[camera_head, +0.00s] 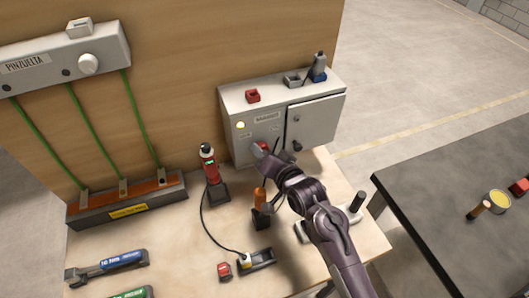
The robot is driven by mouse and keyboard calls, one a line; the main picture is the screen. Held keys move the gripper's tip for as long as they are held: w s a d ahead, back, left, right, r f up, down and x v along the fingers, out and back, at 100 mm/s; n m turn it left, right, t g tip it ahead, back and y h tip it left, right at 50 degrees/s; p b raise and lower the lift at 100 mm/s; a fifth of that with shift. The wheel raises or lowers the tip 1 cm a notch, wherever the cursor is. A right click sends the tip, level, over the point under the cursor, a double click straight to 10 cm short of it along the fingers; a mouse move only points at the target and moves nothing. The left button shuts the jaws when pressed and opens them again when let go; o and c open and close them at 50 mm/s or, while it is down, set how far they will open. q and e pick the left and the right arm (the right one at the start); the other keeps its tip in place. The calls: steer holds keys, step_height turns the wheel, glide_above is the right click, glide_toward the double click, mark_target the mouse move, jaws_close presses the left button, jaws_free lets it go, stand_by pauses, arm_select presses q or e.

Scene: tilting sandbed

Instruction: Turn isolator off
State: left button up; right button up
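A grey isolator box (316,124) stands at the back of the wooden bench, against the plywood panel. Its left front has a small lit yellowish lamp (241,125), a label and a red knob (261,147) low down. My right gripper (277,156) is at the front of the box, right beside the red knob, and partly overlaps it. Whether the fingers touch the knob is too small to tell, as is how far they are apart. The knob's setting cannot be read. My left gripper is not in view.
A red and black device (209,170) with a cable and an orange-handled tool (260,197) stand left of my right arm. Small items sit on the box top, including a red block (253,96). A dark table (445,180) is at right.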

steer(key=c, duration=0.5)
steer(key=shift+a+n+t+h+p, duration=0.15)
steer(key=shift+n+h+p, duration=0.65)
steer(key=shift+n, duration=0.45)
steer(key=shift+d+n+t+h+p, duration=0.15)
steer(key=shift+n+h+p, duration=0.45)
steer(key=shift+n+p, duration=0.55)
steer(key=o, duration=1)
